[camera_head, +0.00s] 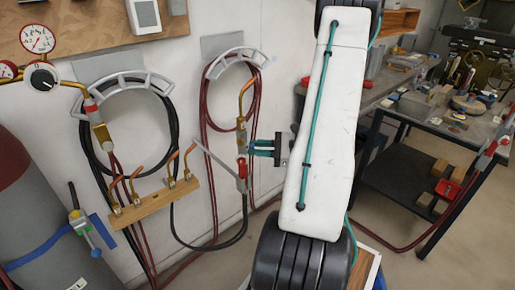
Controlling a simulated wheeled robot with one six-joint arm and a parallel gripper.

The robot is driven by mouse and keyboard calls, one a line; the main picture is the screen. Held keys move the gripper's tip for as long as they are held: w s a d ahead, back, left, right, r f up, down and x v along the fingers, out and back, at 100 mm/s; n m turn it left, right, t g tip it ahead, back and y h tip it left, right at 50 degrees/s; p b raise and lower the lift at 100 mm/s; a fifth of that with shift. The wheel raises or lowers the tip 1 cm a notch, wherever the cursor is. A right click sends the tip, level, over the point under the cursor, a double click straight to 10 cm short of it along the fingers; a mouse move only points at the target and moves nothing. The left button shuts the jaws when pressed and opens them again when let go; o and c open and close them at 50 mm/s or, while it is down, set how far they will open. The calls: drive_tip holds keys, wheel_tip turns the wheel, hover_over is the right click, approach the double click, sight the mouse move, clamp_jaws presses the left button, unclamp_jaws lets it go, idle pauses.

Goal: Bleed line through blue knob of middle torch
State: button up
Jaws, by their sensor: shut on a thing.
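The middle torch (242,137) hangs upright below the second wall hanger. It has a brass body, a bent copper tip pointing up and a red part (242,183) at its lower end. My gripper (251,148), with teal fingers, comes in from the right and is shut at the side of the torch body, on its blue knob. The knob is small and mostly hidden between the fingertips, so its turn cannot be read. Another torch (101,132) hangs at the left, and one more (490,146) shows at the right edge.
A wooden rack (155,206) with several copper tips sticks out left of the middle torch. Hoses hang from the left hanger (121,82) and the middle hanger (238,58). A gauge (39,39) and a cylinder (40,205) stand left. A cluttered workbench (440,125) is at right.

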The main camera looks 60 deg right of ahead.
drive_tip(key=shift+n, duration=1.4)
drive_tip(key=o, duration=1)
drive_tip(key=shift+s+d, duration=0.1)
drive_tip(key=v, duration=0.7)
drive_tip(key=shift+s+d, duration=0.2)
drive_tip(key=shift+s, duration=0.05)
